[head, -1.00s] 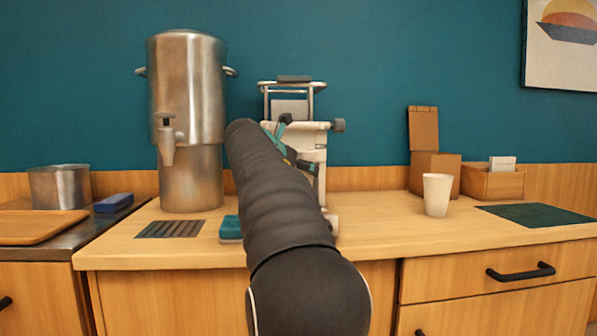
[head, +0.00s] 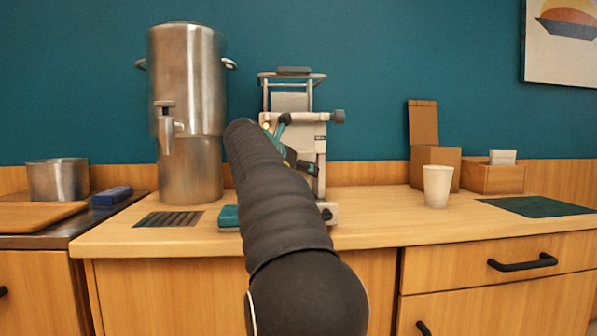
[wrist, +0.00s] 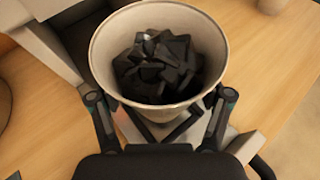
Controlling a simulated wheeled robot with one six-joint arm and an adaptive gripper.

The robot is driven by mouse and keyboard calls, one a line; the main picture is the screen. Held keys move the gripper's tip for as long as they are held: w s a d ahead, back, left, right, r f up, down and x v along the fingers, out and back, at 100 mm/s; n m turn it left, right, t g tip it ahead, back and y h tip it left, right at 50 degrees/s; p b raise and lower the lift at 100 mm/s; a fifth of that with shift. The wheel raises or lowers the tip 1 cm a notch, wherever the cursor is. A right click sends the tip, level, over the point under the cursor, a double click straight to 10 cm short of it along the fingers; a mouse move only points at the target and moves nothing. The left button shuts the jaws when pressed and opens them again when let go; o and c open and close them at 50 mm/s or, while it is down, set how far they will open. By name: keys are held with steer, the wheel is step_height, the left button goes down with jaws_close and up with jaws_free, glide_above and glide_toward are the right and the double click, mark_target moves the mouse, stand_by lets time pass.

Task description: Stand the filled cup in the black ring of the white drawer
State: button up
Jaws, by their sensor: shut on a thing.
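The filled cup (wrist: 105,72) is pale, with dark, shiny, angular chunks inside. In the wrist view it stands between the fingers of my gripper (wrist: 161,112), which is shut on it. The white machine (head: 312,138) stands behind my arm. A white part with a dark knob (head: 330,211) shows low at its front, right of my arm; I cannot tell whether it is the drawer. White parts also show beside the cup in the wrist view (wrist: 32,45). I cannot make out the black ring.
A steel urn (head: 188,95) and a slotted drain plate (head: 168,219) are at left. A teal sponge (head: 229,216) lies beside my arm. Another pale cup (head: 437,187), a cardboard box (head: 435,165) and a dark green mat (head: 537,206) are at right. The counter between machine and cup is clear.

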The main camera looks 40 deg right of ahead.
steer(key=shift+s+a+f, duration=0.1)
steer(key=shift+s+a, duration=0.05)
steer(key=shift+a, duration=0.1)
stand_by(0.4)
steer(key=shift+p, duration=0.55)
steer(key=shift+f+b, duration=0.35)
steer(key=shift+f, duration=0.95)
stand_by(1.3)
steer(key=o, duration=1.4)
steer(key=shift+f, duration=0.1)
steer(key=v, duration=1.2)
